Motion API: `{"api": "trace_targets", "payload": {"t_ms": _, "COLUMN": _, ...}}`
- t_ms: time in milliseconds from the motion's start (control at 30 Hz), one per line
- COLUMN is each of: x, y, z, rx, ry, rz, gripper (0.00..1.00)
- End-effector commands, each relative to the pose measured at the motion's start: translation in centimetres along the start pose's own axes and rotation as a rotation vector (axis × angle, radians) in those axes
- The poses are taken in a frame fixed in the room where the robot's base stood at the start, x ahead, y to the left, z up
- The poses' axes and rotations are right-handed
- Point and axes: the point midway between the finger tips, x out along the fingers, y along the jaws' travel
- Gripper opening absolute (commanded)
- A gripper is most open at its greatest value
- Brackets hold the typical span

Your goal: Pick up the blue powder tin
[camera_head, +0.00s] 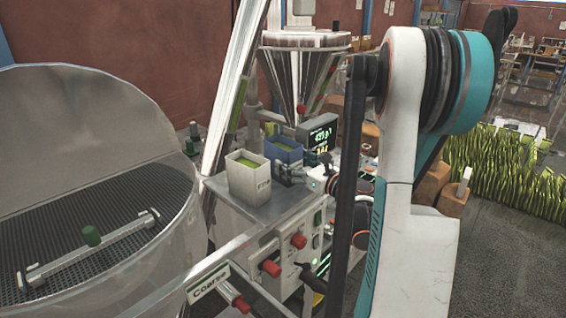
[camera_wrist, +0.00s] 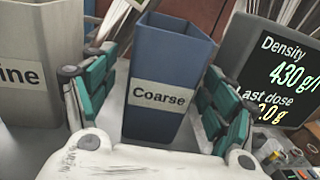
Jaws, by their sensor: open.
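In the wrist view the blue tin (camera_wrist: 168,75) is labelled "Coarse" and stands between the two teal-padded fingers of my gripper (camera_wrist: 158,90). The fingers are open, one on each side of the tin. I cannot tell whether either pad touches it. In the head view my gripper (camera_head: 291,171) is small and partly hidden at the tin's near right side.
A pale tin (camera_head: 249,178), marked "Fine" in the wrist view (camera_wrist: 35,70), stands close on the left. A screen (camera_wrist: 285,65) reading density and last dose is close on the right. The hopper cone (camera_head: 304,75) rises behind. A mesh-floored drum (camera_head: 95,190) fills the left.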

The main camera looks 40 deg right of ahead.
Motion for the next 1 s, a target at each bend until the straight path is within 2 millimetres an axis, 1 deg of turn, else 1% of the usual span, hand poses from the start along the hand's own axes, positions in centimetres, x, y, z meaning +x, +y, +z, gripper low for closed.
{"api": "trace_targets", "payload": {"t_ms": 133, "x": 1.2, "y": -0.1, "z": -0.2, "rx": 0.000, "ry": 0.000, "rz": 0.001, "gripper": 0.78}}
{"api": "trace_targets", "payload": {"t_ms": 300, "x": 3.7, "y": -0.1, "z": -0.3, "rx": 0.000, "ry": 0.000, "rz": 0.002, "gripper": 0.78}}
{"api": "trace_targets", "payload": {"t_ms": 400, "x": 4.8, "y": -0.2, "z": -0.2, "rx": -0.001, "ry": 0.000, "rz": 0.000, "gripper": 0.78}}
{"api": "trace_targets", "payload": {"t_ms": 467, "x": 5.1, "y": -0.2, "z": -0.2, "rx": -0.001, "ry": 0.000, "rz": -0.001, "gripper": 0.78}}
{"api": "trace_targets", "payload": {"t_ms": 633, "x": 5.1, "y": -0.2, "z": -0.1, "rx": -0.001, "ry": 0.000, "rz": -0.002, "gripper": 0.78}}
{"api": "trace_targets", "payload": {"t_ms": 667, "x": 5.1, "y": -0.2, "z": -0.1, "rx": -0.001, "ry": 0.000, "rz": -0.002, "gripper": 0.76}}
{"api": "trace_targets", "payload": {"t_ms": 700, "x": 5.1, "y": -0.2, "z": -0.1, "rx": -0.001, "ry": 0.000, "rz": -0.002, "gripper": 0.67}}
{"api": "trace_targets", "payload": {"t_ms": 767, "x": 5.0, "y": -0.2, "z": -0.1, "rx": -0.001, "ry": 0.000, "rz": -0.002, "gripper": 0.53}}
{"api": "trace_targets", "payload": {"t_ms": 800, "x": 5.0, "y": -0.2, "z": -0.1, "rx": -0.001, "ry": 0.000, "rz": -0.002, "gripper": 0.44}}
{"api": "trace_targets", "payload": {"t_ms": 867, "x": 5.0, "y": -0.2, "z": -0.1, "rx": -0.001, "ry": 0.000, "rz": -0.002, "gripper": 0.31}}
{"api": "trace_targets", "payload": {"t_ms": 900, "x": 5.0, "y": -0.2, "z": -0.1, "rx": -0.001, "ry": 0.000, "rz": -0.002, "gripper": 0.22}}
{"api": "trace_targets", "payload": {"t_ms": 933, "x": 5.0, "y": -0.2, "z": -0.1, "rx": -0.001, "ry": 0.000, "rz": -0.002, "gripper": 0.20}}
{"api": "trace_targets", "payload": {"t_ms": 1000, "x": 5.0, "y": -0.2, "z": -0.1, "rx": 0.000, "ry": 0.000, "rz": -0.002, "gripper": 0.20}}
